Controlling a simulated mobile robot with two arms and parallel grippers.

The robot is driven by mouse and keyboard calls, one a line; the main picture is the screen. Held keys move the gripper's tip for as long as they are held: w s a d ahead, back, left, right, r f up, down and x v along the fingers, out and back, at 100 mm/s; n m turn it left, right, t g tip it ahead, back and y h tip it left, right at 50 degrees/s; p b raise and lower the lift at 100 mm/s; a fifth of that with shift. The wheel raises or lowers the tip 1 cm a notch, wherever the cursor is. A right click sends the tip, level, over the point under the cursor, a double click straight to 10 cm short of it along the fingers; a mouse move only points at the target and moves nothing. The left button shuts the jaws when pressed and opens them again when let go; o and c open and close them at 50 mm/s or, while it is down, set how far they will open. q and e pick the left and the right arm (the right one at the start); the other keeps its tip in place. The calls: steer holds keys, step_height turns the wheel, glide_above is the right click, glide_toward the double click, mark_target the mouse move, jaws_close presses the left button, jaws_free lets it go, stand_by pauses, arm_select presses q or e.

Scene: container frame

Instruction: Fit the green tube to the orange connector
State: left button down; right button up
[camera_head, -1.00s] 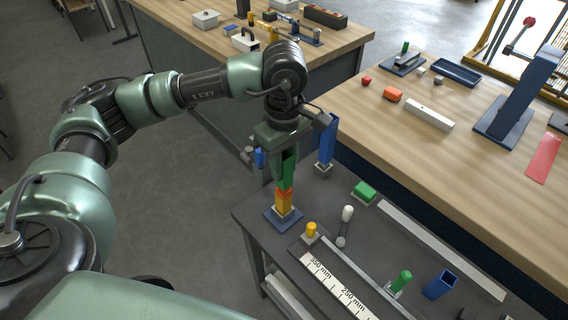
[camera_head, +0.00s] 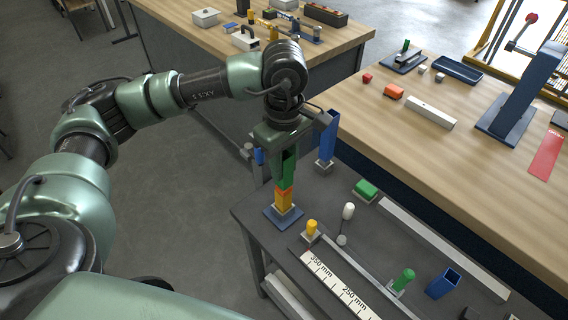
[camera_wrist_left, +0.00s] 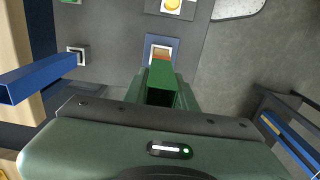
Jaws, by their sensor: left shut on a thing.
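My left gripper (camera_head: 286,160) is shut on the green tube (camera_head: 286,177) and holds it upright, pointing down. The orange connector (camera_head: 284,198) stands directly under the tube on a blue base plate (camera_head: 271,214) at the grey table's left corner. The tube's lower end meets the connector's top in the head view; I cannot tell how far they engage. In the left wrist view the green tube (camera_wrist_left: 161,75) hides part of the orange connector (camera_wrist_left: 161,53). My right gripper is not in view.
A tall blue tube (camera_head: 328,140) stands close to the right of my gripper. A yellow-topped piece (camera_head: 312,228), a white-topped post (camera_head: 347,213), a green block (camera_head: 366,189), a green peg (camera_head: 403,279), a blue open tube (camera_head: 443,283) and a ruler (camera_head: 340,284) occupy the grey table.

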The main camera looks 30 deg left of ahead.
arm_select(q)
steer(key=shift+f+b, duration=0.45)
steer(key=shift+b, duration=0.05)
steer(key=c, duration=1.1)
jaws_free()
steer(key=shift+o, duration=0.2)
steer(key=o, duration=0.6)
steer(key=shift+r, duration=0.15)
steer(key=shift+r+p, duration=1.6)
steer(key=shift+r, duration=1.8)
